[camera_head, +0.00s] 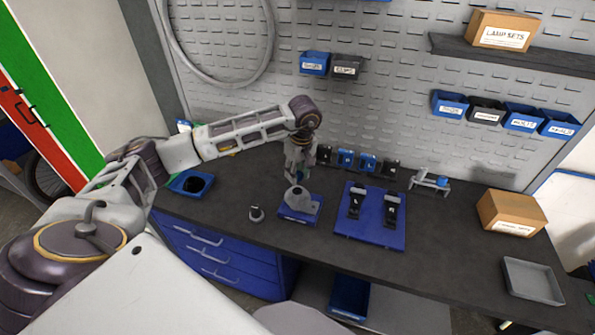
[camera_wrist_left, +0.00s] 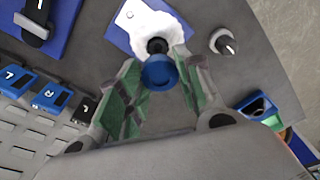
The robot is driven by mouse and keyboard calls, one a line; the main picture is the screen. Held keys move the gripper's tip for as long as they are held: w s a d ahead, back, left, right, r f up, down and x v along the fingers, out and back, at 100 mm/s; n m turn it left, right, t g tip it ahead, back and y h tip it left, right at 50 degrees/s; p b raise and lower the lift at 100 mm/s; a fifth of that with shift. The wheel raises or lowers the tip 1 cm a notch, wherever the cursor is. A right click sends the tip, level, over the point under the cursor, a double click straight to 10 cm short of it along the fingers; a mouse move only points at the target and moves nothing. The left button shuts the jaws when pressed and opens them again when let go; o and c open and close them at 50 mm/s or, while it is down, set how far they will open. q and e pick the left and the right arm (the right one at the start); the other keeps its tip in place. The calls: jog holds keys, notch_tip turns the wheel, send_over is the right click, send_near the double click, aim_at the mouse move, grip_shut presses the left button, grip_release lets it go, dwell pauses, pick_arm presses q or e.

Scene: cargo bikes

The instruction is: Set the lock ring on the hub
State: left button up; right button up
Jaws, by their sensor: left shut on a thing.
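My left gripper (camera_head: 297,172) points down over the hub (camera_head: 297,197), a pale grey rounded body on a blue base (camera_head: 312,216) on the dark bench. In the left wrist view, my left gripper (camera_wrist_left: 156,82) is shut on a round blue piece, which looks like the lock ring (camera_wrist_left: 158,74), held between its green-padded fingers. A black part (camera_wrist_left: 156,45) shows just beyond the ring, at the pale hub body (camera_wrist_left: 150,22). Whether the ring touches the hub cannot be told. My right gripper is not in view.
A small grey piece with a dark tip (camera_head: 256,214) stands left of the base. A blue board with two black holders (camera_head: 369,232) lies to the right. A blue tray (camera_head: 180,186) is at the left.

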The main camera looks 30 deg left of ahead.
aim_at(297, 192)
pick_arm(q)
jog(key=shift+f, duration=0.7)
jog(key=shift+f+b, duration=0.7)
jog(key=shift+f, duration=0.3)
jog(key=shift+f+b, duration=0.5)
jog(key=shift+f, duration=0.3)
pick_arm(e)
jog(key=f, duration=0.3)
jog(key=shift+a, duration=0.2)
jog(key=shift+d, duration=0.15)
pick_arm(q)
jog(key=shift+b, duration=0.4)
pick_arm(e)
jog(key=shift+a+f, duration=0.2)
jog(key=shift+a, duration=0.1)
pick_arm(q)
jog(key=shift+f, duration=0.2)
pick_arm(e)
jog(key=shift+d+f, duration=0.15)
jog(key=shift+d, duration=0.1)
pick_arm(q)
jog(key=shift+f+b, duration=0.4)
jog(key=shift+b, duration=0.1)
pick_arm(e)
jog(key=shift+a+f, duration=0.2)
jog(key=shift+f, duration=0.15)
